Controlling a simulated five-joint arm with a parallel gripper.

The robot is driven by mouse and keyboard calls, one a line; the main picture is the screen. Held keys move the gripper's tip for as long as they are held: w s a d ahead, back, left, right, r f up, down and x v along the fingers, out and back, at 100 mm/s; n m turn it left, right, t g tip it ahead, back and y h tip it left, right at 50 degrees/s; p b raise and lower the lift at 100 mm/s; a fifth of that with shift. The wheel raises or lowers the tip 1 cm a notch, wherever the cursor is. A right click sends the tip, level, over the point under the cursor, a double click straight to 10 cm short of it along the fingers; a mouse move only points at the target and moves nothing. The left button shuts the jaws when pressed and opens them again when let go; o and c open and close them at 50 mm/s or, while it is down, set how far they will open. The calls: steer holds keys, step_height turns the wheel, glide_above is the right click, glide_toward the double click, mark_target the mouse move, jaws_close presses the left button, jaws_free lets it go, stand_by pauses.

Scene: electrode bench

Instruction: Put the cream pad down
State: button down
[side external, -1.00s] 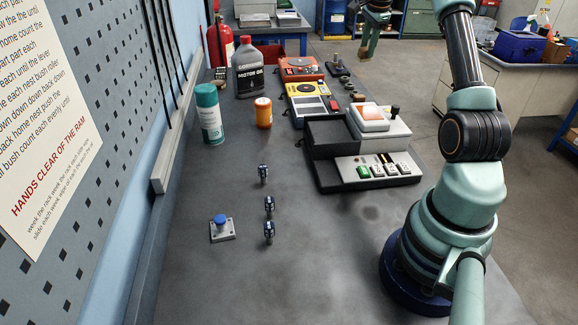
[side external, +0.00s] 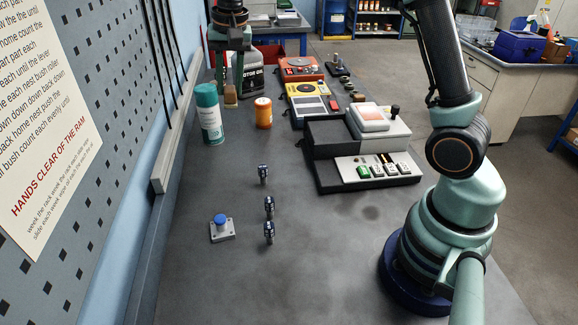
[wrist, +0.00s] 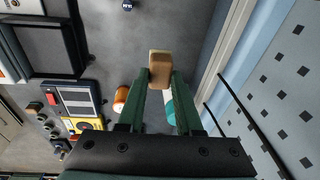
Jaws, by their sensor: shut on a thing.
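My gripper (side external: 231,72) is at the far left of the bench in the side external view, beside the grey oil bottle. It is shut on a small cream-tan pad (side external: 230,97) with a browner end. In the wrist view the pad (wrist: 160,68) sits between the two green fingertips (wrist: 162,80). In the side external view the pad shows below the fingers, just behind the teal can. I cannot tell whether it touches the bench.
The teal can (side external: 209,115), orange jar (side external: 263,112) and oil bottle (side external: 249,72) stand close to the gripper. The dark press tray (side external: 330,178) is to the right. Several small blue-black parts (side external: 269,206) and a blue-button plate (side external: 222,236) stand nearer. Bare bench lies between.

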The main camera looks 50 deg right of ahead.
steer(key=s+a+n, duration=0.4)
steer(key=a, duration=0.6)
steer(key=f, duration=2)
steer(key=shift+w+d+f, duration=0.1)
steer(key=shift+w+d, duration=0.1)
steer(key=c, duration=0.6)
jaws_free()
steer(key=shift+f, duration=0.1)
steer(key=shift+o, duration=0.2)
